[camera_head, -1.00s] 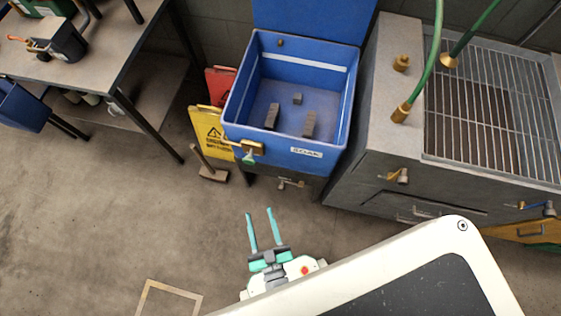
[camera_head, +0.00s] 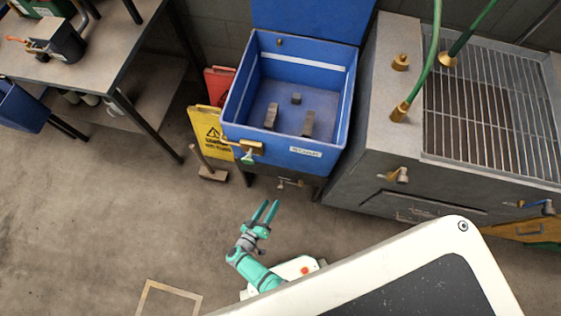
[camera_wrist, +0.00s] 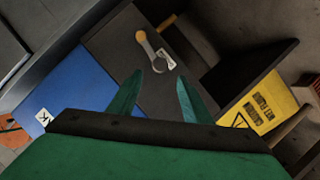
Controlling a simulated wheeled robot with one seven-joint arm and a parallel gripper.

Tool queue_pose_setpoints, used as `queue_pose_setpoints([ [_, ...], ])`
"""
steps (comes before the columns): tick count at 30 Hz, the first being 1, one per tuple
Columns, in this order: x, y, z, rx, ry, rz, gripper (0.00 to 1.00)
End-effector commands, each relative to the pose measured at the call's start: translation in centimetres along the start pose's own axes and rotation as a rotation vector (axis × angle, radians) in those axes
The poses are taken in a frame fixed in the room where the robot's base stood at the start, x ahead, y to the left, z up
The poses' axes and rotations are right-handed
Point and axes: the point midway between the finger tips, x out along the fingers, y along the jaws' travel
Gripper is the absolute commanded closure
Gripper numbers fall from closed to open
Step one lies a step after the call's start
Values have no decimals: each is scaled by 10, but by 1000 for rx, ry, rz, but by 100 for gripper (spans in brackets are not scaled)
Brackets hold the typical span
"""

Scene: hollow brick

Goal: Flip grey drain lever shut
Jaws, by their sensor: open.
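The grey drain lever (camera_head: 288,183) sits low on the front of the stand under the blue tub (camera_head: 232,131). In the wrist view the lever (camera_wrist: 149,48) shows against a dark panel, with a brass round end and a small pale plate beside its other end. My gripper (camera_head: 271,202) is open and empty, in front of and below the tub in the head view, with its fingers pointing towards the stand. In the wrist view the gripper's fingertips (camera_wrist: 160,75) are apart, with the lever just beyond them. I see no contact.
A yellow warning sign (camera_head: 209,133) and a wooden-handled tool (camera_head: 213,174) stand left of the tub. A grey bench with a grille (camera_head: 490,110) and brass valves is on the right. Grey blocks lie in the tub.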

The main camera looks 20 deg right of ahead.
Motion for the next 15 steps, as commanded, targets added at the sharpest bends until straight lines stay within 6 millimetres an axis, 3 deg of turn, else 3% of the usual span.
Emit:
queue_pose_setpoints([
  [5,15,0,0,-8,-5,5,55],
  [15,76,0,0,-4,-6,6,55],
])
